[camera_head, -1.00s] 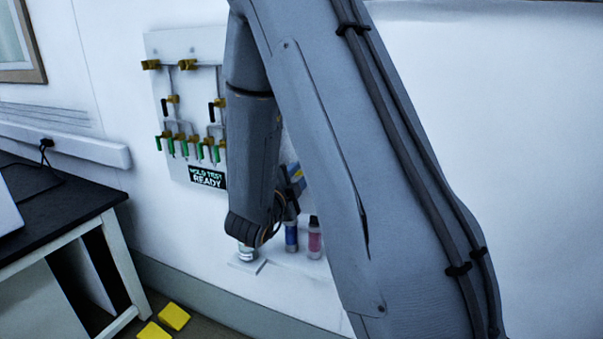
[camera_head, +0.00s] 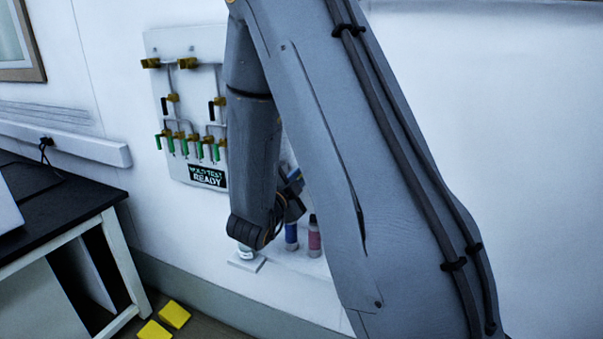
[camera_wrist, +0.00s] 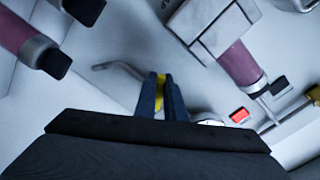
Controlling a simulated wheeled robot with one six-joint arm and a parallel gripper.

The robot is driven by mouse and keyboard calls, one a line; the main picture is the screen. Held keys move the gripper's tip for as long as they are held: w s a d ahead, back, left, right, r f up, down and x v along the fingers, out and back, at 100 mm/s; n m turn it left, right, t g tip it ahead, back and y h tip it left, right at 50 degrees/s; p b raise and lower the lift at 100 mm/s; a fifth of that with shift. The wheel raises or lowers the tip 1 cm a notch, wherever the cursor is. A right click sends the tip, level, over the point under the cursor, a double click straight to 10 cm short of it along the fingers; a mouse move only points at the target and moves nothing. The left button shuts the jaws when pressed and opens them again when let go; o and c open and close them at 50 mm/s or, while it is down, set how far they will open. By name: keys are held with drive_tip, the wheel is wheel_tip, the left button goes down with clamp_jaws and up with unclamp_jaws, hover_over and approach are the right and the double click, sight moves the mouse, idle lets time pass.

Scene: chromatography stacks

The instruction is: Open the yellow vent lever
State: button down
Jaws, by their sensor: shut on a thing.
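In the wrist view my gripper (camera_wrist: 160,95) is shut on the yellow vent lever (camera_wrist: 160,82), a small yellow piece showing between the two dark fingers. A bent grey metal tube (camera_wrist: 118,68) comes out to the left of the fingertips. The lever's pivot and most of its length are hidden by my fingers. In the head view my arm covers the lever, and my gripper (camera_head: 290,190) shows only in part, near the wall panel.
In the wrist view a pink column (camera_wrist: 240,65) in a grey clamp stands right of my fingers, with a red indicator (camera_wrist: 239,115) beside it. Other columns (camera_wrist: 30,40) are at upper left. In the head view a valve board (camera_head: 190,110) hangs left of my arm.

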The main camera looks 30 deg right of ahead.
drive_tip(key=n, duration=0.3)
drive_tip(key=f+n+p, duration=0.1)
drive_tip(key=n, duration=0.1)
drive_tip(key=shift+s+d+n, duration=0.3)
drive_tip(key=shift+s+d, duration=0.05)
drive_tip(key=shift+s, duration=0.05)
drive_tip(key=n, duration=0.1)
drive_tip(key=n+p, duration=0.1)
drive_tip(key=n, duration=0.1)
drive_tip(key=s+n+p, duration=0.1)
drive_tip(key=n, duration=0.1)
drive_tip(key=shift+d+f, duration=0.15)
drive_tip(key=shift+d, duration=0.25)
drive_tip(key=shift+n, duration=0.4)
drive_tip(key=c, duration=1.8)
unclamp_jaws()
drive_tip(key=shift+c, duration=0.2)
drive_tip(key=shift+s, duration=0.1)
drive_tip(key=b+v, duration=0.1)
drive_tip(key=v, duration=0.6)
drive_tip(key=shift+s+a+b, duration=0.2)
drive_tip(key=shift+a+b, duration=0.15)
